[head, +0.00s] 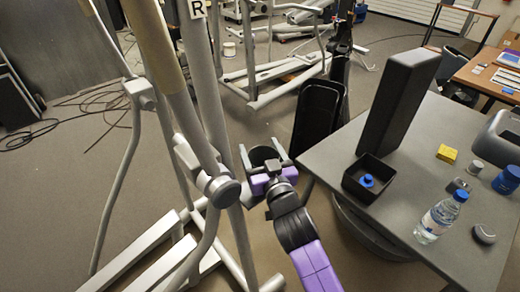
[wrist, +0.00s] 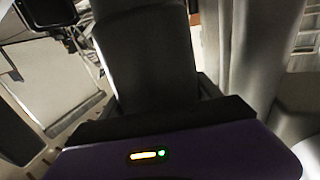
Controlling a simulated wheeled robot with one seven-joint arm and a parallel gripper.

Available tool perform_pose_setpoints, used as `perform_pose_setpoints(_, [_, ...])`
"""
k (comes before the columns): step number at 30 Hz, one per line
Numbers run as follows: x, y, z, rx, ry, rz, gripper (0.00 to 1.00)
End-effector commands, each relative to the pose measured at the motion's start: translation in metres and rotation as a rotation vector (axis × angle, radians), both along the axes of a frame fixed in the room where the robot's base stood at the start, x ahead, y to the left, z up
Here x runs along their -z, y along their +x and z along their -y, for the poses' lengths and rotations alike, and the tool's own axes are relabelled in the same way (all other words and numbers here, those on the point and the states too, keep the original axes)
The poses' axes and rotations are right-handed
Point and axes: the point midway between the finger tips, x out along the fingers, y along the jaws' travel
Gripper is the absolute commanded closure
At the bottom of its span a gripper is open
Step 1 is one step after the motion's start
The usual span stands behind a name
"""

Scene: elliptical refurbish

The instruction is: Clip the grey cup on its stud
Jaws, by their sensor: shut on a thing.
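My gripper (head: 262,157) is at the centre of the head view, beside the elliptical's uprights and left of the table. It is shut on a dark rounded thing (head: 263,154), which looks like the grey cup. In the wrist view the held thing (wrist: 145,60) is large and dark, filling the middle above my gripper (wrist: 165,115). A round grey pivot end (head: 224,191) on the elliptical's joint lies left of my gripper, apart from it. I cannot make out a bare stud in either view.
The grey table (head: 425,130) on the right bears a tall dark block, a black open box (head: 368,178) with a blue piece, a bottle (head: 437,220), a yellow block (head: 446,153) and small grey parts. The elliptical's uprights (head: 210,90) stand close on the left.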

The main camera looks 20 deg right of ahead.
Motion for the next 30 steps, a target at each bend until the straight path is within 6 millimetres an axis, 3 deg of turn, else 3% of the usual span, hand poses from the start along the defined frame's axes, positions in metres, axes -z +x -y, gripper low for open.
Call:
perform_pose_setpoints(28, [0.0096, -0.0001, 0.0, 0.0, 0.0, -0.002, 0.9])
perform_pose_setpoints(29, [0.0098, -0.0001, 0.0, 0.0, 0.0, -0.003, 0.22])
perform_pose_setpoints(30, [0.01, -0.0001, 0.0001, 0.0, 0.0, -0.003, 0.14])
